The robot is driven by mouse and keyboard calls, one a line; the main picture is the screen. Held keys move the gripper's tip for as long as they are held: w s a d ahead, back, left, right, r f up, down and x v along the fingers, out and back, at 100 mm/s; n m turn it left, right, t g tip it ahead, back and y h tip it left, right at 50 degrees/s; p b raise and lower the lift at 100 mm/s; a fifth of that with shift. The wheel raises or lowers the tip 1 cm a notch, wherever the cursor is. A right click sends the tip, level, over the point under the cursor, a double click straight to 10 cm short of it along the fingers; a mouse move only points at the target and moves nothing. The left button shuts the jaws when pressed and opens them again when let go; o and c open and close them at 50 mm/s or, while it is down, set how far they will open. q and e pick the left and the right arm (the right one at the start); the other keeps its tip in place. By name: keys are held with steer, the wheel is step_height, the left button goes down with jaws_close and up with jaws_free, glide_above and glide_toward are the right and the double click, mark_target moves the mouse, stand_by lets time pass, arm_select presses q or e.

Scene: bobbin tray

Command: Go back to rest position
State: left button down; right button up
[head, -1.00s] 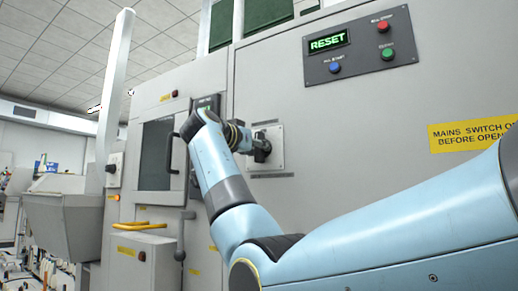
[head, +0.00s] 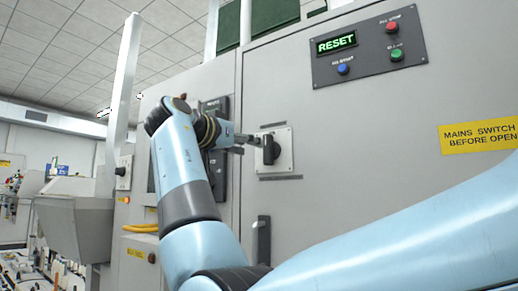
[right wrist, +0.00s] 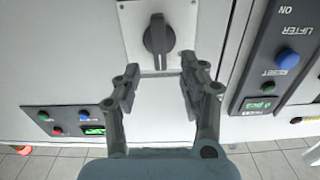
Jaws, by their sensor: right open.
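My right gripper (head: 241,144) is open and empty in front of the grey cabinet, just left of the black rotary knob (head: 271,149) and apart from it. In the right wrist view its two fingers (right wrist: 157,86) are spread, with a clear gap between them. The knob (right wrist: 158,38) shows there beyond the fingertips, on its light square plate (right wrist: 133,22). My left gripper is not in view.
A dark panel (head: 321,71) with a green RESET display and several buttons is at upper right. A yellow mains-switch warning sign (head: 482,135) is at far right. A grey hopper (head: 75,225) and yellow rail (head: 140,228) stand left. A black door handle (head: 262,240) juts out below the knob.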

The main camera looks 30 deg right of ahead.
steer(key=v, duration=0.2)
steer(key=shift+s+a, duration=0.1)
steer(key=shift+a, duration=0.15)
